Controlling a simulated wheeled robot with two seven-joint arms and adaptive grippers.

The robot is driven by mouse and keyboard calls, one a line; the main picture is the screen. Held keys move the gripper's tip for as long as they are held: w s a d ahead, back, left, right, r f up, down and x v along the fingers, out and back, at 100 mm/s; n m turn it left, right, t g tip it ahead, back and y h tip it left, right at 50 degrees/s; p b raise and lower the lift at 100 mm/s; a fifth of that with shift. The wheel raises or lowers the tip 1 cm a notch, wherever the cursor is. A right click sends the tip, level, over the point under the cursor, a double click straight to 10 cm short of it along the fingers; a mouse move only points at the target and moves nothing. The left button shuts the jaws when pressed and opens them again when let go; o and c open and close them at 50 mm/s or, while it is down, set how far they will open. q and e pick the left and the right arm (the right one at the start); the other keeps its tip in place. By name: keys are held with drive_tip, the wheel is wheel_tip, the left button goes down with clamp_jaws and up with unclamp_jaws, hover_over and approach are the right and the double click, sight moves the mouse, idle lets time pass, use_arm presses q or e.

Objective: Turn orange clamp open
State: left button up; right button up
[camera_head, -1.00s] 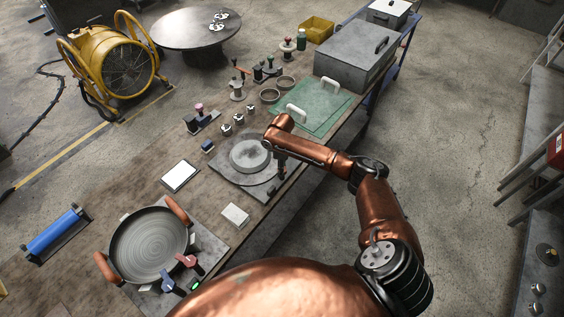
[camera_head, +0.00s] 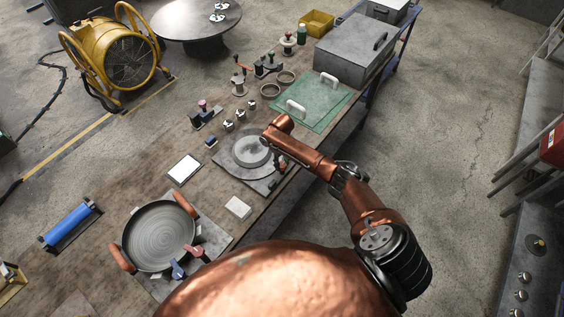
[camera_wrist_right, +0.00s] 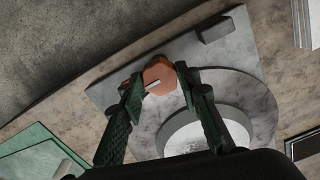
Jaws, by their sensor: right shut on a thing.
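The orange clamp (camera_wrist_right: 158,77) shows in the right wrist view as a rounded orange knob with a pale slot, at the edge of a grey plate (camera_wrist_right: 240,45). My right gripper (camera_wrist_right: 159,80) has its two green-black fingers on either side of the knob and is shut on it. In the head view my right gripper (camera_head: 281,163) reaches down at the right edge of the same plate, beside a round grey disc (camera_head: 250,151). The clamp is mostly hidden by the gripper there. My left gripper is not in view.
A round pan (camera_head: 158,236) with orange handles sits at the table's near left, with a blue and a red clamp beside it. A green mat (camera_head: 322,108) and a grey box (camera_head: 352,50) lie beyond. Small tools stand along the table's middle.

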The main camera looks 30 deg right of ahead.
sight(282, 164)
drive_tip(key=shift+m, duration=0.3)
drive_tip(key=o, duration=1.2)
drive_tip(key=shift+c, duration=0.2)
wheel_tip(282, 164, up, 12)
